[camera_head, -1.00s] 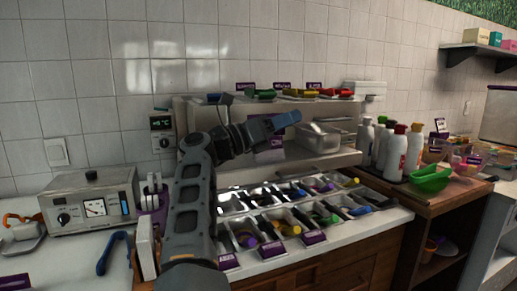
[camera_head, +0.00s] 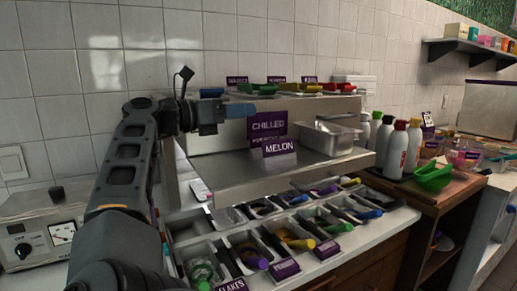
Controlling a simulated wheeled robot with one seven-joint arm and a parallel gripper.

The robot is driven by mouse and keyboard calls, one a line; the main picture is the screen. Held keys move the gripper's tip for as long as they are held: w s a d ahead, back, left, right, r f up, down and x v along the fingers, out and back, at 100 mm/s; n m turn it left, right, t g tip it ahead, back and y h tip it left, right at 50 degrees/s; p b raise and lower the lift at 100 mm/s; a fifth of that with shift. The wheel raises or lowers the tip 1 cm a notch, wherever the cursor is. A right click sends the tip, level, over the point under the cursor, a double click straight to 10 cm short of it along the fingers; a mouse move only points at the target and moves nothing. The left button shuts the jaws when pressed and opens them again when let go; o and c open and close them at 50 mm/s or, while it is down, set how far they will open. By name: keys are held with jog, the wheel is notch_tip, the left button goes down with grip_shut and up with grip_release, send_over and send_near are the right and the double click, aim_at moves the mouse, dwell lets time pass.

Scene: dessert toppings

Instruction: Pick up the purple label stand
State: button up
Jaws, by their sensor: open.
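Several purple label stands are in view, and I cannot tell which one the task means. A purple stand reading MELON (camera_head: 279,147) stands upright on the steel shelf in the middle. A larger purple CHILLED sign (camera_head: 267,127) is right behind it and partly hidden by it. Smaller purple label stands (camera_head: 276,79) are on the top shelf. More purple labels (camera_head: 284,268) stand along the front of the lower bins. My gripper (camera_head: 223,102), with blue fingers, is open and empty. In the picture it is left of the CHILLED sign and above the steel shelf, apart from both.
A steel pan (camera_head: 326,138) sits at the shelf's right. Topping bins with coloured-handled scoops (camera_head: 295,241) fill the counter below. A metered box (camera_head: 40,238) is at left.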

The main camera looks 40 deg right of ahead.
jog(key=p, duration=0.1)
send_near(268, 137)
jog(key=x, duration=0.2)
jog(key=shift+w+d, duration=0.15)
jog(key=shift+d, duration=0.25)
jog(key=p+x, duration=0.2)
jog(key=x, duration=0.5)
jog(key=shift+d, duration=0.25)
grip_shut()
